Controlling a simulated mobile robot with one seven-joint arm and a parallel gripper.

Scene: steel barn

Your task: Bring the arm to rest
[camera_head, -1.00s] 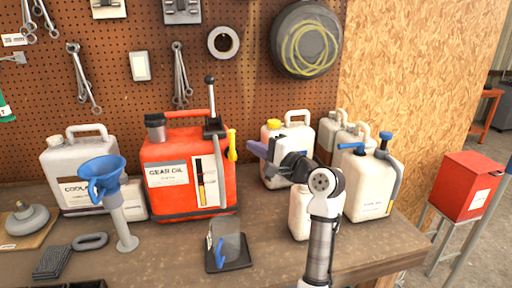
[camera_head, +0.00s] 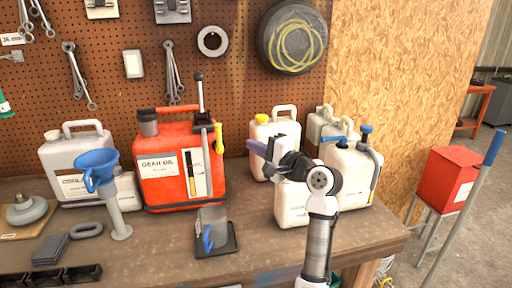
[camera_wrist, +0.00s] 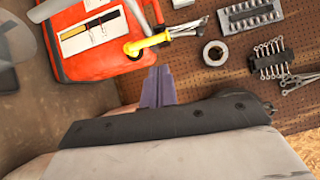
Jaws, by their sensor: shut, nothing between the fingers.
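My arm rises at the lower right of the head view, in front of the bench's right end. My gripper (camera_head: 256,147) has purple fingers pointing left, shut and empty, and appears in front of the white jugs. In the wrist view the purple fingers (camera_wrist: 158,84) lie together with nothing between them. The red gear oil can (camera_head: 180,165) stands upright to the left of the fingers in the head view. It also shows at the upper left of the wrist view (camera_wrist: 92,38).
White jugs (camera_head: 352,172) crowd the bench's right end around my arm. The pegboard (camera_head: 110,85) is behind. A red box (camera_head: 450,180) stands on a stand at right.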

